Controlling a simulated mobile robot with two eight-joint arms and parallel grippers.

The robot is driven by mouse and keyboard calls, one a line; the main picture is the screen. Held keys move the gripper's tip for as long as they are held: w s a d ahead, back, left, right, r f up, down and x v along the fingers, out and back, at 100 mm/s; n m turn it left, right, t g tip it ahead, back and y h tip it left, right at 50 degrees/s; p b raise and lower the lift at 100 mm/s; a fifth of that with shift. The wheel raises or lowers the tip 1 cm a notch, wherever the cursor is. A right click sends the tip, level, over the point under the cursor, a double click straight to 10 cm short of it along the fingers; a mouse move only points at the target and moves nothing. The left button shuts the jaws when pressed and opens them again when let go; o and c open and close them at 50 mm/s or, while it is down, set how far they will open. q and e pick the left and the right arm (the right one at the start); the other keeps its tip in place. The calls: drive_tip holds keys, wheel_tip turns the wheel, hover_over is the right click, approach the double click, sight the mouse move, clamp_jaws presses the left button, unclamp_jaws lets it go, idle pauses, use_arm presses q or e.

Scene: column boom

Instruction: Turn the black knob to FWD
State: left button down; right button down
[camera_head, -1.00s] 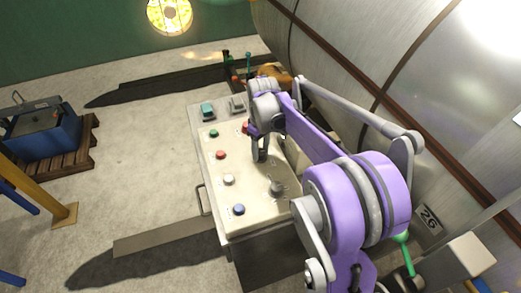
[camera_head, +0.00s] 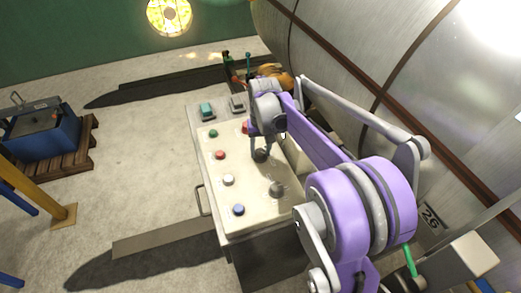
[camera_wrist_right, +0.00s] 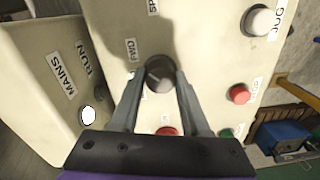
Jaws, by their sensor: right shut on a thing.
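The black knob (camera_wrist_right: 160,75) is a dark round dial on the cream control panel. It also shows in the head view (camera_head: 261,156), just below my right gripper (camera_head: 260,146). In the wrist view, the two fingers of my right gripper (camera_wrist_right: 160,80) are on either side of the knob, shut on it. The FWD label (camera_wrist_right: 131,50) is printed on the panel up and left of the knob. I cannot tell which way the knob's pointer faces. My left gripper is not in view.
A second dark knob (camera_head: 277,189) sits nearer on the panel. A red button (camera_wrist_right: 240,94), a green button (camera_wrist_right: 227,133) and a white button (camera_wrist_right: 258,20) lie close to the hand. A large metal drum (camera_head: 420,90) stands to the right.

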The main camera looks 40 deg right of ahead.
sight(262, 151)
idle(0.3)
drive_tip(key=shift+c, duration=1.9)
unclamp_jaws()
wheel_tip(262, 151, up, 11)
drive_tip(key=shift+s+d+p, duration=0.15)
drive_tip(key=shift+p, duration=0.2)
drive_tip(key=shift+f, duration=0.1)
